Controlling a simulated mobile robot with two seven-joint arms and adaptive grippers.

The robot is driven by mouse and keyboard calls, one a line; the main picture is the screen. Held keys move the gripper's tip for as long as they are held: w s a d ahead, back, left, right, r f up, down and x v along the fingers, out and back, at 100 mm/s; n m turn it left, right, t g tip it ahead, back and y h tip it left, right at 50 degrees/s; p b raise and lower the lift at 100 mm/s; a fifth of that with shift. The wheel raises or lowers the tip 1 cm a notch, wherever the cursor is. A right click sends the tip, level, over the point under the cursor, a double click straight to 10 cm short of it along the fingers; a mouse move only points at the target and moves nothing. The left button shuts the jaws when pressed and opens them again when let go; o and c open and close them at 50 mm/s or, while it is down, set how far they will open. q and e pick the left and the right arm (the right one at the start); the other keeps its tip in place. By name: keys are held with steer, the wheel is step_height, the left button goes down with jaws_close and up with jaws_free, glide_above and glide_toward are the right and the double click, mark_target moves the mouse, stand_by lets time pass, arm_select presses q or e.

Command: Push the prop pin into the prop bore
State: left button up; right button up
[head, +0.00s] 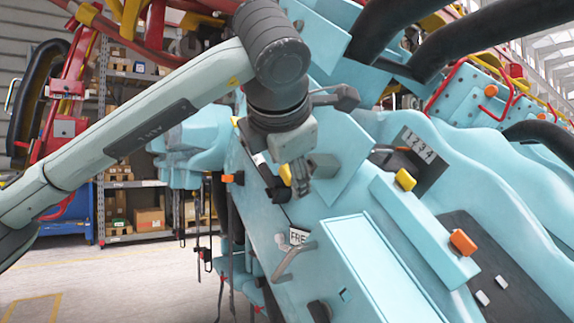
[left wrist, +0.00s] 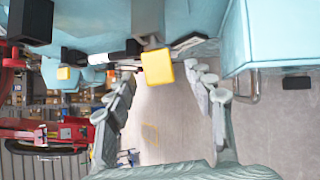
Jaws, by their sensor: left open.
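A yellow block (left wrist: 157,66) on a grey bracket shows in the gap near the fingertips, and beside the gripper in the head view (head: 285,175). A black rod with a white section (left wrist: 105,54) lies left of the block. I cannot tell for certain which part is the prop pin. The prop bore cannot be made out. My right gripper is not in view.
A grey bent lever (head: 290,258) and a small lettered plate (head: 299,237) sit below the gripper on the car. A raised blue box (head: 375,270) is to the right. Shelving (head: 125,165) stands behind. Open floor (head: 110,285) lies at lower left.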

arm_select(q)
jaws_close()
steer(key=shift+s+a, duration=0.1)
steer(key=shift+a, duration=0.05)
steer(key=s+a+b, duration=0.3)
steer(key=s+a, duration=0.1)
steer(key=a, duration=0.1)
steer(key=shift+a+b, duration=0.25)
steer(key=shift+b, duration=0.1)
stand_by(1.4)
steer(key=s+a+b, duration=0.2)
steer(key=s+a, duration=0.1)
steer(key=a, duration=0.1)
steer(key=shift+s+a, duration=0.3)
steer(key=shift+a, duration=0.1)
stand_by(0.5)
